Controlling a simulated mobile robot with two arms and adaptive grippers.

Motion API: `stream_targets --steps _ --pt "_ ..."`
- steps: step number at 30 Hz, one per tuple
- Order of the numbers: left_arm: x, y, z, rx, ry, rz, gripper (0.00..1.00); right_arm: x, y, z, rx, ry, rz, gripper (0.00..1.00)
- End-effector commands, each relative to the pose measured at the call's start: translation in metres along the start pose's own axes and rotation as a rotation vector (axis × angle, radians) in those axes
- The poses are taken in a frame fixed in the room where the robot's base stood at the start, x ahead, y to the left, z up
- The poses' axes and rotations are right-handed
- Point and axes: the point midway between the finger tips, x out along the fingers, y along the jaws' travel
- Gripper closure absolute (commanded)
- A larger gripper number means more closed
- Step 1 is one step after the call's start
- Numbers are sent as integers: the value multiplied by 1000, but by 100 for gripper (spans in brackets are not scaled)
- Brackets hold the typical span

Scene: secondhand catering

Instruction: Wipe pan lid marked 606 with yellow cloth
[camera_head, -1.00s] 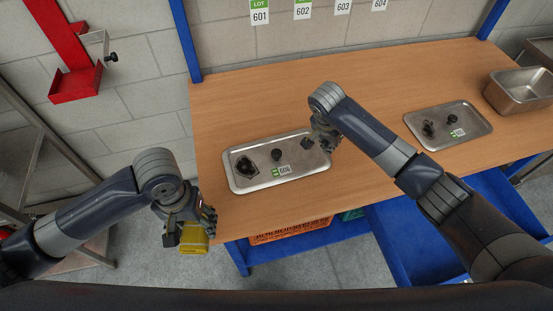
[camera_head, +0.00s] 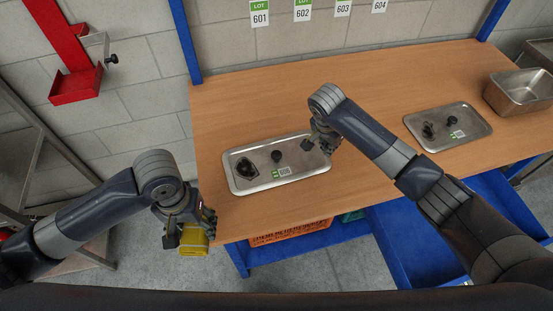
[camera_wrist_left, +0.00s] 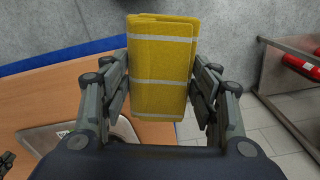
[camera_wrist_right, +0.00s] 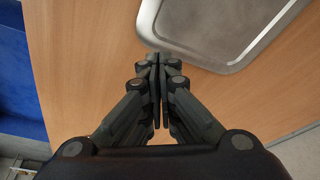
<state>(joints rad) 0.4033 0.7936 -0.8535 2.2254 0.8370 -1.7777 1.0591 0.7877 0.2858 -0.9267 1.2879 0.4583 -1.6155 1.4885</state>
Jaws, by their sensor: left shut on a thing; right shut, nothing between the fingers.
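The pan lid marked 606 (camera_head: 255,181) lies flat near the left end of the wooden table. It has a black knob (camera_head: 277,155), a green-and-white label (camera_head: 281,173) and a dark patch (camera_head: 245,168) at its left. The yellow cloth (camera_wrist_left: 160,65), folded with pale stripes, is between the fingers of my left gripper (camera_head: 187,233). That gripper is shut on it, off the table's front left corner. My right gripper (camera_wrist_right: 157,60) is shut and empty at the lid's right end, with the lid's rim just ahead of it in the right wrist view.
A second lid (camera_head: 470,138) with a knob, label and dark patch lies to the right. A steel pan (camera_head: 520,92) stands at the far right. An orange crate (camera_head: 290,231) is under the table. A red bracket (camera_head: 75,85) hangs on the wall. Bare tabletop lies behind the lids.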

Motion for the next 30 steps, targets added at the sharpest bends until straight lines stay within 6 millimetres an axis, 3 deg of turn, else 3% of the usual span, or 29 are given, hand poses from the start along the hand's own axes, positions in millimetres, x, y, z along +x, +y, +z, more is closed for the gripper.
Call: stream_targets --steps 30 --pt "5 0 0 0 0 0 63 16 0 5 0 -1 0 100"
